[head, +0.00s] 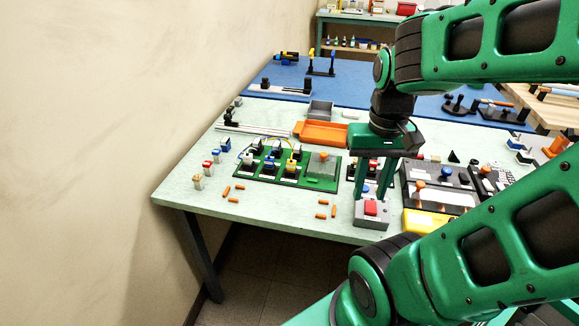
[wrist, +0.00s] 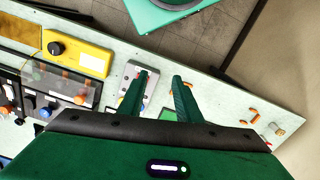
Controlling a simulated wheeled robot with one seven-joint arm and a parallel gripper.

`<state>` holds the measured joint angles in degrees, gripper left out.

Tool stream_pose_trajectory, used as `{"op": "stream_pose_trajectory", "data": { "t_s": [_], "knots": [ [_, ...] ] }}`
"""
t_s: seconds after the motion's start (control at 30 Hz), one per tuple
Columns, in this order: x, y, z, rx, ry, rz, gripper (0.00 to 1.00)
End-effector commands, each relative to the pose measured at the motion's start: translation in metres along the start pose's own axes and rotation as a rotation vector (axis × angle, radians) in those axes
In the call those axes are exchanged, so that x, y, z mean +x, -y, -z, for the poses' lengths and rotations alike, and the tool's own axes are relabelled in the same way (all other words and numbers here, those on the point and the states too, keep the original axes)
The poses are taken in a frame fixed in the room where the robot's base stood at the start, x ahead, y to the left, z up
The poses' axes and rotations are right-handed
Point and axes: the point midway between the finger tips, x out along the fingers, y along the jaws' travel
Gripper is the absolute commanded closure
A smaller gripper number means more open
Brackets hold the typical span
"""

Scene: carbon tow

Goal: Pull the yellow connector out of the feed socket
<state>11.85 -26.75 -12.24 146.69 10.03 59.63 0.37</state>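A yellow connector (head: 291,164) stands among black blocks on the green board (head: 262,179), left of my gripper in the head view. A yellow cable arcs above the board near it. The connector seems to sit in a socket, but the picture is too small to show how deep. My gripper (head: 373,196) points down, well to the right of the connector, over or just behind a grey box with a red button (head: 371,208). In the wrist view my gripper (wrist: 160,77) has its two fingers apart with nothing held. I cannot make out the connector in the wrist view.
An orange tray (head: 320,140) and a grey bin (head: 320,110) stand behind the board. Orange pegs lie on the table's front part. White pieces with coloured tops stand at the left. A yellow box (head: 428,222) and a dark panel (head: 437,185) are at the right.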

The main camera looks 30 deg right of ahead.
Motion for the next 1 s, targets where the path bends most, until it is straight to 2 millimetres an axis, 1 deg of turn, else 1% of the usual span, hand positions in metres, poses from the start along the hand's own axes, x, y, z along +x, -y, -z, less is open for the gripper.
{"op": "stream_pose_trajectory", "data": {
  "t_s": [0.03, 0.07, 0.1, 0.17, 0.27, 0.37, 0.5, 0.67, 0.8, 0.9, 1.0],
  "knots": [
    [0.0, 0.0, 0.0, 0.0, 0.0, 0.0, 0.62],
    [0.0, 0.0, 0.0, -0.002, 0.0, 0.0, 0.54],
    [-0.005, -0.005, -0.007, -0.013, -0.009, 0.006, 0.53],
    [-0.007, -0.004, -0.006, -0.046, -0.013, 0.006, 0.53],
    [-0.012, -0.004, 0.013, -0.168, -0.011, -0.001, 0.53],
    [-0.018, 0.006, 0.037, -0.374, -0.008, -0.009, 0.53],
    [-0.027, 0.029, 0.077, -0.744, -0.003, -0.02, 0.53],
    [-0.03, 0.061, 0.121, -1.177, 0.005, -0.026, 0.53],
    [-0.028, 0.093, 0.158, -1.558, 0.014, -0.026, 0.53],
    [-0.024, 0.116, 0.181, -1.815, 0.019, -0.024, 0.53],
    [-0.019, 0.137, 0.2, -2.036, 0.024, -0.019, 0.53]
  ]
}}
